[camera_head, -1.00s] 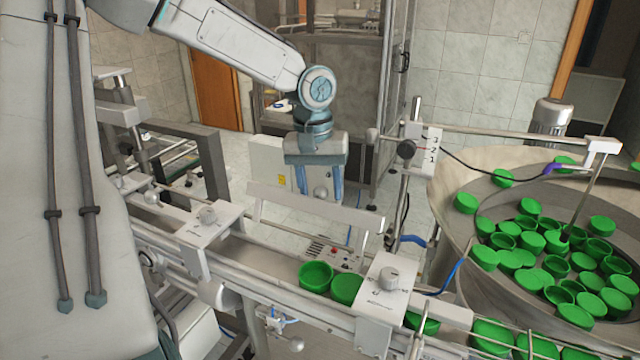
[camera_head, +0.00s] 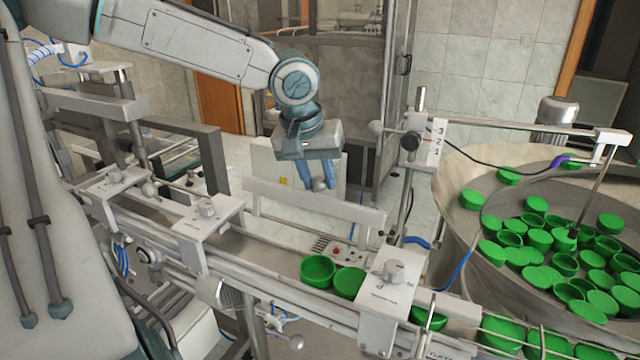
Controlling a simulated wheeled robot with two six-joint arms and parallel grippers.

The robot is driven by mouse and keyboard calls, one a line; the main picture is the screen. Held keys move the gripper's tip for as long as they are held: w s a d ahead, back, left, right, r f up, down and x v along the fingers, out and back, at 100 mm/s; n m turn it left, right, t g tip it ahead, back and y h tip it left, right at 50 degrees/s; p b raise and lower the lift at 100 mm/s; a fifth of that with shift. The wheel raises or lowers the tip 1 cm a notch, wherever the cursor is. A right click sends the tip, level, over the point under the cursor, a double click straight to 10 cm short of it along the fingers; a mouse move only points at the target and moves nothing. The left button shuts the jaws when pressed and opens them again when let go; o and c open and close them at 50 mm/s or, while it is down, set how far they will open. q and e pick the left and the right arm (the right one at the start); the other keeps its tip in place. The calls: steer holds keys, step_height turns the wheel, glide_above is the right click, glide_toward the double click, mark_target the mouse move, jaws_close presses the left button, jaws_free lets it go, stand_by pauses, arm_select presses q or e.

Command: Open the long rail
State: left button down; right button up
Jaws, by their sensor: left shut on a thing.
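The long rail (camera_head: 285,200) is a pale grey bar along the far side of the cap channel. It stands swung up and back, with a gap between it and the channel. Its round knob (camera_head: 320,185) sits between the blue fingers of my left gripper (camera_head: 319,181), which is shut on it. The fingers partly hide the knob. My right gripper is not in view.
Green caps (camera_head: 318,272) lie in the channel (camera_head: 265,255) beside a white block with a knob (camera_head: 395,280). Another such block (camera_head: 203,225) bridges the channel to the left. A round feeder bowl (camera_head: 470,245) full of green caps stands at right.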

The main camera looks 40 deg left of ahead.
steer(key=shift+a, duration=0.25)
arm_select(q)
steer(key=c, duration=1.1)
jaws_free()
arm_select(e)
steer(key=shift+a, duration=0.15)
arm_select(q)
steer(key=shift+r, duration=0.1)
steer(key=b+v, duration=0.1)
steer(key=v, duration=0.9)
steer(key=shift+s+r, duration=0.15)
steer(key=shift+r, duration=0.2)
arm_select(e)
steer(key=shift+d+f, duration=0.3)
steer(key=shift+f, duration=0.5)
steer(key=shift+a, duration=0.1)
